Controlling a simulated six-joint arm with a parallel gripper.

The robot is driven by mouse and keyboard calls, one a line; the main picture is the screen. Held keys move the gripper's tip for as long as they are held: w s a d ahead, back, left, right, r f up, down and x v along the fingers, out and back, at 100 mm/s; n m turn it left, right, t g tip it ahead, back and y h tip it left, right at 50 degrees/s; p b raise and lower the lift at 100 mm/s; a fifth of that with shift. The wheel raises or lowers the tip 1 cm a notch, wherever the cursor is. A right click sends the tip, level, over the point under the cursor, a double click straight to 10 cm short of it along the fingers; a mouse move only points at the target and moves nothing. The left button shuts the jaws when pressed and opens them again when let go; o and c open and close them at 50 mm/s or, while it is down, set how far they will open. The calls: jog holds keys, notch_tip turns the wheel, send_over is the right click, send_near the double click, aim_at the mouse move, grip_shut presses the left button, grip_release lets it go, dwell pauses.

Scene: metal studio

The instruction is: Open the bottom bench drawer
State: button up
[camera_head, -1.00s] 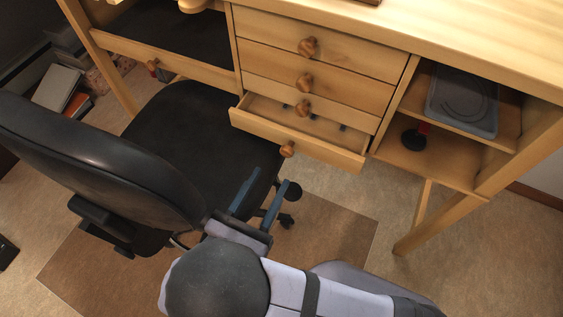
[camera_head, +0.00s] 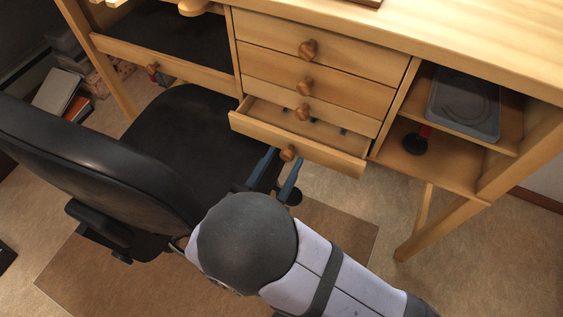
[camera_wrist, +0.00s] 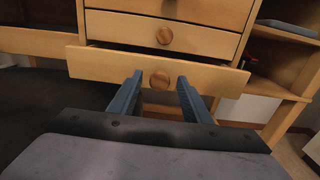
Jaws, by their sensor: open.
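The bottom drawer (camera_head: 330,153) of the wooden bench stands part way out, and the inside shows from above in the head view. Its round wooden knob (camera_head: 288,153) is at the middle of the front. My gripper (camera_head: 281,162) is open just in front of the drawer, its two blue fingers pointing at the knob. In the wrist view the drawer front (camera_wrist: 110,63) crosses the upper part, and the knob (camera_wrist: 160,80) shows between and beyond the fingertips (camera_wrist: 160,78). The fingers do not grip it; whether they touch the drawer front I cannot tell.
Three more drawers (camera_head: 320,67) with knobs stand shut above. A black office chair (camera_head: 170,140) is close at the left of my gripper. An open shelf (camera_head: 440,165) with a grey tray (camera_head: 464,105) is at the right. The floor (camera_head: 345,215) below the drawer is clear.

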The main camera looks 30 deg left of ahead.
jog(key=shift+c, duration=0.5)
grip_shut()
jog(key=s+p, duration=0.2)
jog(key=s, duration=0.7)
jog(key=shift+o, duration=0.5)
grip_release()
jog(key=shift+w, duration=0.1)
